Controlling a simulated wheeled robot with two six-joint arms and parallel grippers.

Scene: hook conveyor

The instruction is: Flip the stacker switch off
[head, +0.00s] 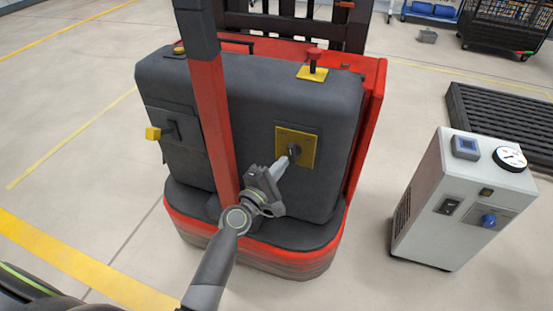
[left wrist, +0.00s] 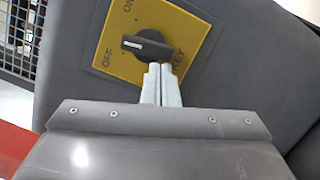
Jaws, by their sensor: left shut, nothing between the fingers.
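The stacker (head: 250,85) is a dark grey and red machine in the middle of the head view. Its switch is a black rotary knob (head: 294,150) on a yellow plate (head: 308,158). In the left wrist view the knob (left wrist: 147,45) lies on the yellow plate (left wrist: 185,30) marked ON, OFF and KEY. Its pale pointer line is at its left end, on the side of the OFF label. My left gripper (head: 281,164) is shut and empty. Its fingertips (left wrist: 160,70) are close by the knob's right end; I cannot tell whether they touch. My right gripper is out of view.
A red button (head: 314,54) on a yellow base stands on the stacker's top. A red and grey post (head: 212,120) rises in front of the body. A white cabinet (head: 450,230) with controls stands at right, a black pallet (head: 500,120) behind it. Floor at left is clear.

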